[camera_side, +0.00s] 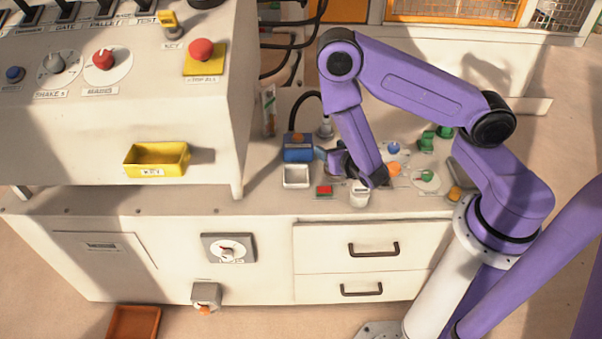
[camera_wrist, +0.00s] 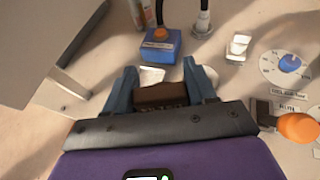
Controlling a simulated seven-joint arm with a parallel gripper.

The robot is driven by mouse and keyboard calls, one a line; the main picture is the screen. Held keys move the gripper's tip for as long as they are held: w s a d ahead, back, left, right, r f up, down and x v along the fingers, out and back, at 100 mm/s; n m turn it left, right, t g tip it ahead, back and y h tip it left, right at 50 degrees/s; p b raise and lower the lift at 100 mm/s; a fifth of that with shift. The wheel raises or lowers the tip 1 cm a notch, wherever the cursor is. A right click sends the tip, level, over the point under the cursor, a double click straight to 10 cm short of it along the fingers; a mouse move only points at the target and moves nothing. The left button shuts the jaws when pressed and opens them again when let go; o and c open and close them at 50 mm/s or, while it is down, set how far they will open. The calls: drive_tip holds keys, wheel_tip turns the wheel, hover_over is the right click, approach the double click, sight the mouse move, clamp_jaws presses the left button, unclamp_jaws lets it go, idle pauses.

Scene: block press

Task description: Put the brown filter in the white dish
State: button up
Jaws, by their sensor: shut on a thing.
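The brown filter (camera_wrist: 162,95) is between the two blue-grey fingers of my gripper (camera_wrist: 161,80) in the wrist view, and the gripper is shut on it. In the side view my gripper (camera_side: 322,154) is over the worktop, just right of the blue box, and the filter cannot be made out there. The white dish (camera_side: 296,177) is a small square tray on the worktop, to the left of and nearer the front than my gripper. In the wrist view the dish (camera_wrist: 151,74) shows just beyond the filter, partly hidden by it and the fingers.
A blue box (camera_side: 298,148) with an orange button stands right behind the dish. A red button (camera_side: 324,190) and a white cup (camera_side: 359,195) are to the dish's right. The large sloped console (camera_side: 110,100) rises close on the left. Knobs crowd the right.

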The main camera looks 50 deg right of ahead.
drive_tip(key=w+f, duration=0.3)
drive_tip(key=w, duration=0.1)
drive_tip(key=w+f, duration=0.3)
drive_tip(key=w, duration=0.2)
drive_tip(key=w+f, duration=0.3)
drive_tip(key=w, duration=0.2)
drive_tip(key=shift+d+f, duration=0.1)
drive_tip(key=shift+d, duration=0.05)
drive_tip(key=shift+w+f, duration=0.15)
drive_tip(key=shift+f, duration=1.65)
drive_tip(key=shift+f, duration=0.2)
drive_tip(key=o, duration=1.1)
drive_tip(key=shift+r, duration=0.1)
